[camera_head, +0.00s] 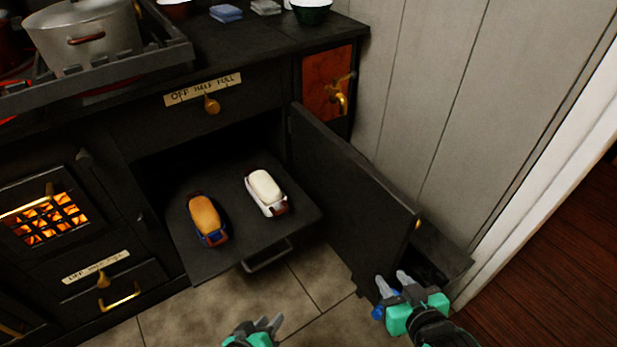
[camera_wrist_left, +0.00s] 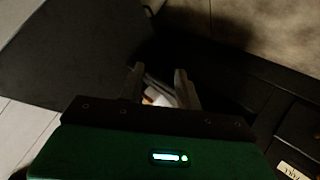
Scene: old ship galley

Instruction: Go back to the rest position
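My left gripper (camera_head: 260,322) is at the bottom edge of the head view, in front of the pulled-out shelf and apart from it. Its two fingers stand apart with nothing between them; they also show in the left wrist view (camera_wrist_left: 159,82). My right gripper (camera_head: 393,279) is at the lower right, near the lower end of the open cabinet door (camera_head: 355,195). Its fingers are apart and I see nothing held between them. Something blue (camera_head: 378,312) shows beside it; I cannot tell what it is. Most of both arms is out of view.
A pot (camera_head: 85,35) stands on the stove. Tiled floor (camera_head: 310,275) is free below.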

